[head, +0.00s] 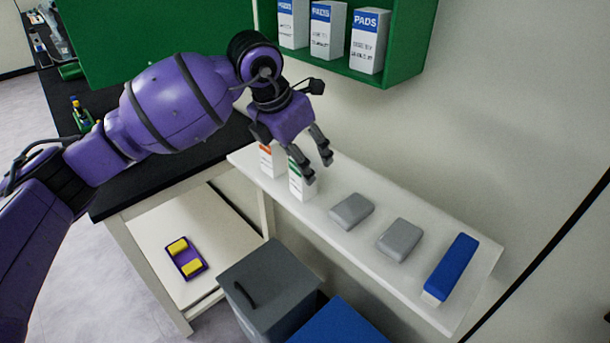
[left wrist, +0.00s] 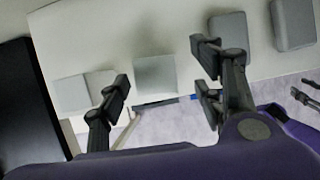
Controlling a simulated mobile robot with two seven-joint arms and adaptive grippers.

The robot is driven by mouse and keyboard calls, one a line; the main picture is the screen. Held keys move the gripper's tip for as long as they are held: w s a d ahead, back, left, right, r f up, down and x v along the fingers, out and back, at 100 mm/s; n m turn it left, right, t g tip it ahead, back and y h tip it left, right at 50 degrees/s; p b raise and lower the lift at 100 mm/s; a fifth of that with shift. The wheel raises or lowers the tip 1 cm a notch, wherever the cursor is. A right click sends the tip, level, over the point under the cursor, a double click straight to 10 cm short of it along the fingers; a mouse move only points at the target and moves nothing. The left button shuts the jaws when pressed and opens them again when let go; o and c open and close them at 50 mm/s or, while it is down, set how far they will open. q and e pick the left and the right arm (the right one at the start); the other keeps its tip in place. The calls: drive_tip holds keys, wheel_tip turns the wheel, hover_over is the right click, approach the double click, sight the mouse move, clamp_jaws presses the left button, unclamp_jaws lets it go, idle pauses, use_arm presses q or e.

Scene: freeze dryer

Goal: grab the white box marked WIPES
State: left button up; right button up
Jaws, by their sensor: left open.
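Two upright white boxes stand side by side at the left part of the white shelf; their print is too small to read, so I cannot tell which says WIPES. One has an orange band (head: 266,161), the other a green band (head: 297,181). My left gripper (head: 318,161) is open and empty, pointing down over the green-banded box and partly hiding it. In the left wrist view, the tops of the two boxes show as pale squares (left wrist: 72,93), (left wrist: 155,84). The nearer square lies between the open fingers (left wrist: 160,78), apart from both. A dark pronged part (left wrist: 305,95) may be my right gripper.
The white shelf (head: 315,210) also holds two grey blocks (head: 351,211), (head: 399,240) and a blue-and-white box (head: 451,268). Above is a green cabinet (head: 405,62) with several PADS boxes (head: 369,42). A grey bin (head: 268,285) and blue bin (head: 338,325) stand in front.

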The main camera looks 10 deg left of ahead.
sight(298, 187)
use_arm(q)
drive_tip(key=x, duration=0.3)
drive_tip(key=shift+a, duration=0.15)
drive_tip(key=shift+r, duration=0.1)
drive_tip(key=shift+c, duration=0.4)
drive_tip(key=c, duration=1)
drive_tip(key=shift+c, duration=0.4)
